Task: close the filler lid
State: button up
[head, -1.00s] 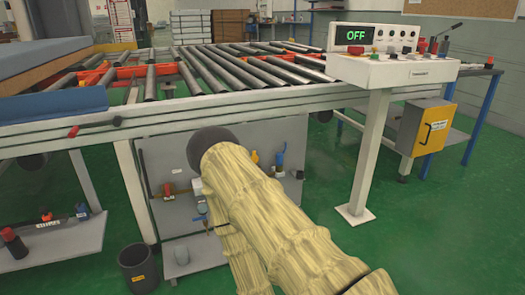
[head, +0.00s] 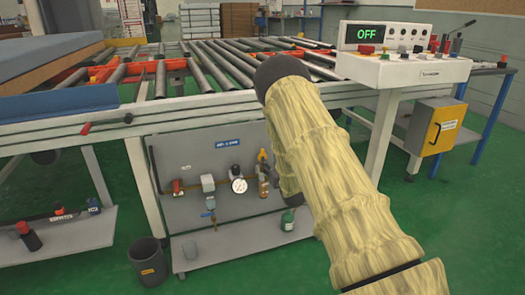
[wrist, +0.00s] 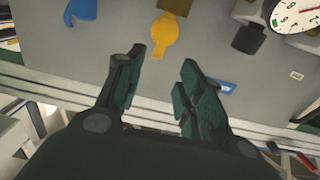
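A yellow lid-like piece (head: 262,156), which I take for the filler lid, stands raised above an amber bowl (head: 264,181) on the grey panel under the conveyor. In the wrist view the yellow piece (wrist: 165,38) is a round disc with a small tab, seen upside down. My gripper (wrist: 160,76) is open and empty. Its dark fingers point toward the panel, with the yellow piece beyond the gap and apart from them.
A pressure gauge (head: 238,185), a grey regulator (head: 208,183) and a red knob (head: 177,187) share the panel. A blue part (wrist: 83,9) is beside the yellow piece. A green bottle (head: 288,220) stands on the shelf below. The conveyor frame (head: 190,112) runs above.

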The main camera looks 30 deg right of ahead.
aim_at(262, 151)
jog(key=b+x, duration=0.1)
jog(key=x, duration=0.2)
jog(key=b+x, duration=0.1)
jog(key=x, duration=0.2)
jog(key=b+x, duration=0.1)
jog(key=x, duration=0.2)
jog(key=shift+w+d+r+b, duration=0.15)
jog(key=shift+w+r+b, duration=0.15)
jog(key=shift+w, duration=0.1)
jog(key=shift+w+d, duration=0.15)
jog(key=shift+w, duration=0.45)
grip_shut()
